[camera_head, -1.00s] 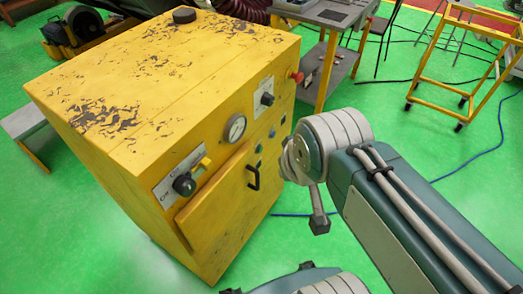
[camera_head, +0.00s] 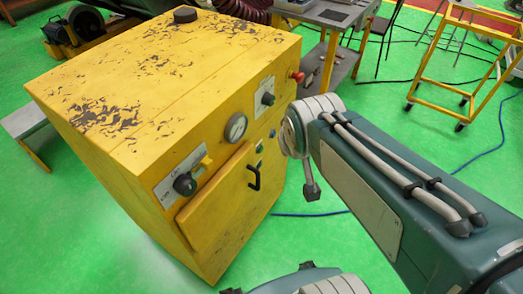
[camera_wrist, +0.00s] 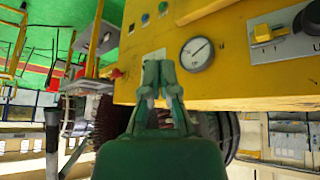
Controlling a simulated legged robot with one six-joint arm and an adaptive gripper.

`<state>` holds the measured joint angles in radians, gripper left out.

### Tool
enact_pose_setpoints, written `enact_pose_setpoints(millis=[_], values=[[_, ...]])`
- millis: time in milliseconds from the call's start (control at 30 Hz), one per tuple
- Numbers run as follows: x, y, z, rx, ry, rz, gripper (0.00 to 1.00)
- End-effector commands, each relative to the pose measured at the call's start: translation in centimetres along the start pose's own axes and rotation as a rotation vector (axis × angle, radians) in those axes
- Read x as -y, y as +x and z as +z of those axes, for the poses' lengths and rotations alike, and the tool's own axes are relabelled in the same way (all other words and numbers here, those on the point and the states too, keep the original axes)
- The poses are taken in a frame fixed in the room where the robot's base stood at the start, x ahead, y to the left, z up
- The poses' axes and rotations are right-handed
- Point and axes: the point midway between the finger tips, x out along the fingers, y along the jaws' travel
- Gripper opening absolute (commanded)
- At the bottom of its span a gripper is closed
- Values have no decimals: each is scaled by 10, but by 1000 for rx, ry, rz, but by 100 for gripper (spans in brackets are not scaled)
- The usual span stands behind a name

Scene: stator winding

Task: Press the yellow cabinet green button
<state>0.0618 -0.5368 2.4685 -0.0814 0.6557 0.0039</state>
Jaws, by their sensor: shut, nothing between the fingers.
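The yellow cabinet (camera_head: 215,150) stands at the left in the head view, with its control face toward my arm. In the wrist view its face (camera_wrist: 240,85) fills the upper right. In the head view, my arm hides part of the button row.
A worktable (camera_head: 335,15) stands behind, a yellow trolley frame (camera_head: 468,55) at the right.

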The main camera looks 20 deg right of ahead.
Motion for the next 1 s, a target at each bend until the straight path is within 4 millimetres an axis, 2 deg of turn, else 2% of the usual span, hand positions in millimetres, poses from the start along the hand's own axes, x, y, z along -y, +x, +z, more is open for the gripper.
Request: enact_pose_setpoints(millis=[33,200,500,767,1000], values=[[-6,13,-7,-3,-2,14,0],[-21,50,-29,-41,-19,49,0],[-47,121,-53,-105,-60,80,0],[-65,185,-59,-161,-97,72,0],[-76,243,-52,-216,-119,37,0]])
